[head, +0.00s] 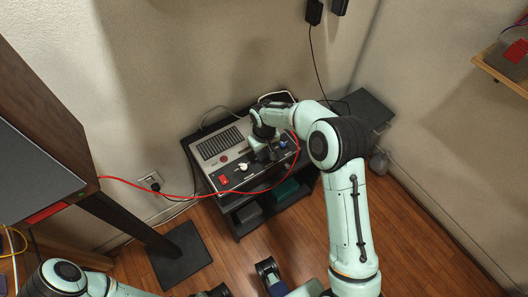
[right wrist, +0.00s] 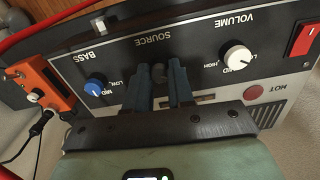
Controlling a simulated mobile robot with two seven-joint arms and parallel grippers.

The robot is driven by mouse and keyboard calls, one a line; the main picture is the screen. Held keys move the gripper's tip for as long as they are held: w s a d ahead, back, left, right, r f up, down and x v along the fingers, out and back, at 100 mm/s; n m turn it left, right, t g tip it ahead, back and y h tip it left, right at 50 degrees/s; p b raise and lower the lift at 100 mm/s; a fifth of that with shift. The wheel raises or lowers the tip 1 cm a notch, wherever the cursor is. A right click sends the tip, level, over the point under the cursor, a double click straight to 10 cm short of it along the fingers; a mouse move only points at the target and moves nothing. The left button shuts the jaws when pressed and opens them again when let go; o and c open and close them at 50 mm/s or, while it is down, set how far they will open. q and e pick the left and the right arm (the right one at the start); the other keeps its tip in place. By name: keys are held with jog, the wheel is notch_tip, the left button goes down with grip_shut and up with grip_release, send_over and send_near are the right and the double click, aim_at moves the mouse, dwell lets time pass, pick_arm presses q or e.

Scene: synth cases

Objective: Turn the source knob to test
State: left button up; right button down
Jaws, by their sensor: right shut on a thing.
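The device with the control panel (head: 212,168) stands on a dark stand near the wall. My right gripper (head: 264,152) reaches down over the panel. In the right wrist view its two blue fingers (right wrist: 160,78) are shut on the dark source knob (right wrist: 158,72), below the printed word SOURCE. The fingers cover the knob's sides, and I cannot read its setting marks or see where it points. In the head view my arm and gripper hide the knob. Of my left arm, only parts show at the bottom edge; its jaw state is unclear.
The blue bass knob (right wrist: 95,87), white volume knob (right wrist: 237,57) and red switch (right wrist: 304,40) sit on the same panel. A red cable (head: 170,193) runs across the device's front. An orange box (right wrist: 40,88) lies at the panel's end. Wooden floor is open in front.

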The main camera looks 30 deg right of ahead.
jog(key=m, duration=0.2)
jog(key=shift+m, duration=0.4)
jog(key=m, duration=0.3)
jog(key=shift+m, duration=0.3)
jog(key=m+p, duration=0.1)
jog(key=m, duration=0.1)
jog(key=shift+m, duration=0.3)
jog(key=m+p, duration=0.1)
jog(key=m, duration=0.2)
jog(key=shift+r+m, duration=0.1)
jog(key=shift+m, duration=0.3)
jog(key=m+p, duration=0.2)
jog(key=m, duration=0.3)
jog(key=shift+p, duration=0.35)
jog(key=m+p, duration=0.2)
jog(key=m, duration=0.3)
jog(key=shift+p, duration=0.3)
jog(key=shift+m, duration=0.3)
jog(key=c, duration=1)
grip_release()
